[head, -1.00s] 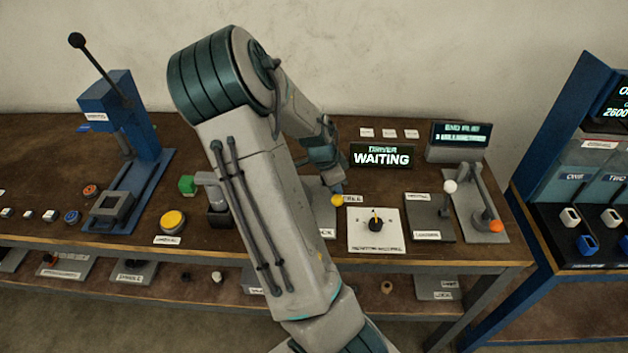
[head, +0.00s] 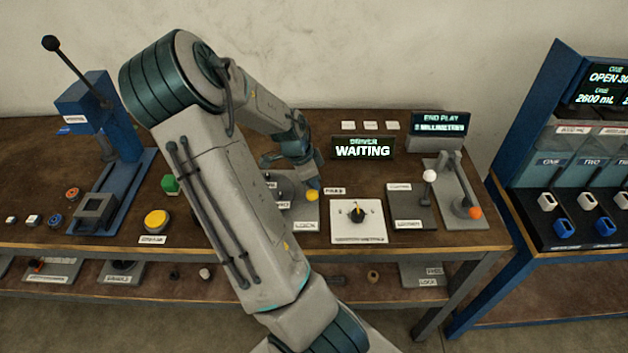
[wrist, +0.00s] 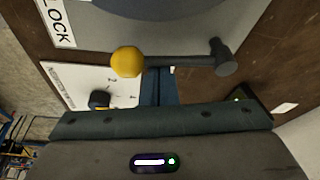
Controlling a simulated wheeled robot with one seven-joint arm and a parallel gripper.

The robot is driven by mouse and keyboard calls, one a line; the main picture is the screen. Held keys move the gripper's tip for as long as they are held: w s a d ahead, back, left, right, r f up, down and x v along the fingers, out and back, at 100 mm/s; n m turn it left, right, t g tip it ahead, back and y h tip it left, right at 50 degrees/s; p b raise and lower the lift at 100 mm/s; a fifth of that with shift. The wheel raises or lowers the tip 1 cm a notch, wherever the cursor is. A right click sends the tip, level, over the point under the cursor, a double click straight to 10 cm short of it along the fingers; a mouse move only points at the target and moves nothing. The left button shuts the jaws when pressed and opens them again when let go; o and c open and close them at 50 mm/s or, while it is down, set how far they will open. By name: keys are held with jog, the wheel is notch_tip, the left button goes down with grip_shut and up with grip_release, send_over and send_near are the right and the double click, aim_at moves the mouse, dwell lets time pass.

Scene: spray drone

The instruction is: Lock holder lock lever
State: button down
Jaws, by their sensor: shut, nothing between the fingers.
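The holder lock lever is a dark rod with a yellow ball knob (head: 312,195) on a grey plate, between the FREE label (head: 335,191) and the LOCK label (head: 306,226). The knob sits nearer FREE. In the wrist view the yellow knob (wrist: 127,62) is at the rod's left end, the dark pivot (wrist: 222,55) at its right, and the LOCK label (wrist: 55,22) lies at upper left. My gripper (wrist: 158,80) is shut and empty, its fingertips right beside the rod near the knob; I cannot tell whether they touch. In the head view my gripper (head: 307,184) is just behind the knob.
A rotary dial (head: 358,212) on a white plate stands right of the lever. Further right is a white-knobbed lever (head: 429,176) and an orange-tipped one (head: 475,213). The WAITING display (head: 363,148) stands behind. A yellow button (head: 157,220) is at left.

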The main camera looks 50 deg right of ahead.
jog(key=shift+f, duration=0.1)
jog(key=shift+s+d+f+b, duration=0.1)
jog(key=shift+s+d+b, duration=0.1)
jog(key=shift+d+b, duration=0.15)
jog(key=shift+s+d+f+b, duration=0.2)
jog(key=shift+s+d+b, duration=0.1)
jog(key=shift+s+d, duration=0.25)
jog(key=shift+s+d+f+b, duration=0.15)
jog(key=shift+s+d+b, duration=0.15)
jog(key=shift+d, duration=0.3)
jog(key=v, duration=1)
jog(key=shift+r, duration=0.2)
jog(key=shift+d, duration=0.15)
jog(key=s+a+r+n+t+y, duration=0.1)
jog(key=a+r+n+t+y, duration=0.15)
jog(key=a+n, duration=0.8)
jog(key=s+a+r+n+t+y, duration=0.1)
jog(key=a+r+n, duration=0.4)
jog(key=a, duration=1)
jog(key=s+a+n+t, duration=0.1)
jog(key=s+a+n, duration=0.5)
jog(key=n, duration=0.2)
jog(key=shift+s+a+r+n, duration=0.3)
jog(key=shift+a+r+n, duration=0.05)
jog(key=shift+r, duration=0.15)
